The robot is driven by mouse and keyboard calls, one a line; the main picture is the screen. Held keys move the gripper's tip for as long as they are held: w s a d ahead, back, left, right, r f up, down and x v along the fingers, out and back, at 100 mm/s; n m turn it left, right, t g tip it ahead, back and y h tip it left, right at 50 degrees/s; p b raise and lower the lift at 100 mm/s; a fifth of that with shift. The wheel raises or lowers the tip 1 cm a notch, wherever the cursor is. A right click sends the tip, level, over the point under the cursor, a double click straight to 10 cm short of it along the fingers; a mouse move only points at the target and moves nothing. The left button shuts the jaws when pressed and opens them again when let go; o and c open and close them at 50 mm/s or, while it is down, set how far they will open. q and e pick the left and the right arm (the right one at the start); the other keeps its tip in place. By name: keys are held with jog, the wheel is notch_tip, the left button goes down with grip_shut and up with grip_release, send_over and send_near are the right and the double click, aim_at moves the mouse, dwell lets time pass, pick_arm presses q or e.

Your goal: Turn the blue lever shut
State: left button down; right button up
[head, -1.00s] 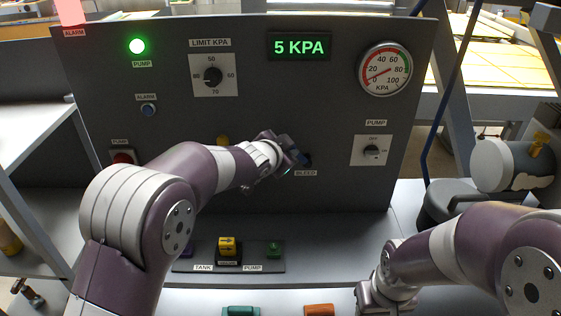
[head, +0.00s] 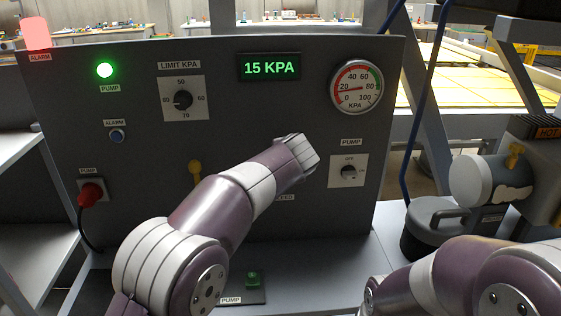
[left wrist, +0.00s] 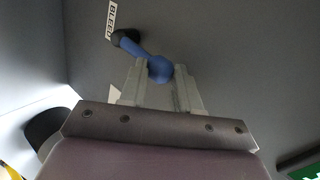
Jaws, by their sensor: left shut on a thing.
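The blue lever (left wrist: 130,45) shows in the left wrist view beside the BLEED label. It has a dark pivot on the grey panel and a rounded blue end. My left gripper (left wrist: 160,68) is shut on that rounded end, one finger on each side. In the head view my left arm reaches across the panel (head: 230,135), and its wrist hides the lever and fingers. My right arm is at the lower right, with its gripper out of view.
The display (head: 269,67) reads 15 KPA, and the dial gauge (head: 357,87) is to its right. A green PUMP lamp (head: 104,69) is lit. A yellow lever (head: 195,172), a LIMIT knob (head: 183,99) and a PUMP knob (head: 348,172) surround my left arm.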

pick_arm(q)
jog(key=shift+d+f, duration=0.1)
jog(key=shift+f, duration=0.05)
dwell(0.3)
jog(key=c, duration=1.2)
grip_release()
jog(key=o, duration=0.4)
jog(key=shift+w, duration=0.15)
jog(key=b+v, duration=0.1)
jog(key=v, duration=1.1)
jog(key=shift+s+d, duration=0.1)
jog(key=shift+s, duration=0.25)
